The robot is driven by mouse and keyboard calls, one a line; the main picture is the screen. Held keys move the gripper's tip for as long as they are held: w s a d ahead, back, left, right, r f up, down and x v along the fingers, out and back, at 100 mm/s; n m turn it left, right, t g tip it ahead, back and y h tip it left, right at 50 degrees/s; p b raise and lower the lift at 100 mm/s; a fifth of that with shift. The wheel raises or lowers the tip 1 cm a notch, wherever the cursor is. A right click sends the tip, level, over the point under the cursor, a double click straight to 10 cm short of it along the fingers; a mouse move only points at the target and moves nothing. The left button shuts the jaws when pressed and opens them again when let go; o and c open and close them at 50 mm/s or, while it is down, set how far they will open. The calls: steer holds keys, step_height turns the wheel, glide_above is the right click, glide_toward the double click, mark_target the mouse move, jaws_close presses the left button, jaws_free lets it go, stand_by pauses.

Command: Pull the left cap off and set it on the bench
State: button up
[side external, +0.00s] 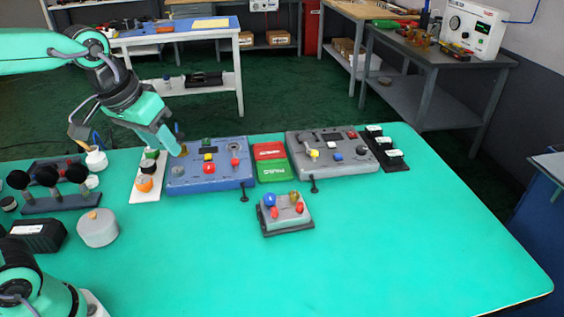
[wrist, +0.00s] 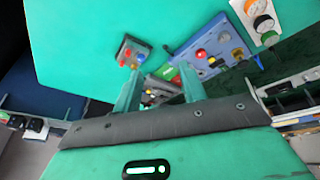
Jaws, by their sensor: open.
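A small grey positioner block (side external: 287,224) stands on the green bench (side external: 400,240), right of my gripper. It carries a round blue cap (side external: 269,200) at its left back and a brass-coloured piece (side external: 294,197) at its right back. Two red pieces sit in front of them. I cannot tell for certain which piece is the left cap. The block also shows in the wrist view (wrist: 133,50), small and beyond my fingers. My gripper (side external: 168,142) is open and empty, raised near the left end of the blue panel; its two fingers stand apart in the wrist view (wrist: 158,80).
A blue control panel (side external: 210,181), a grey panel (side external: 330,164) and red and green blocks (side external: 270,172) line the back. A white strip with round knobs (side external: 146,188), black-balled levers (side external: 60,205) and a grey round pot (side external: 97,230) stand left. The bench's right half is clear.

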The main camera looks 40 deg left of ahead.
steer(key=w+d+f+n+g, duration=0.1)
steer(key=w+d, duration=0.3)
steer(key=w, duration=0.4)
steer(key=n+g, duration=0.3)
glide_above(300, 204)
step_height(300, 204, down, 13)
steer(key=shift+a+f, duration=0.1)
steer(key=shift+f, duration=0.15)
steer(key=shift+f, duration=0.15)
steer(key=shift+f, duration=3.7)
jaws_close()
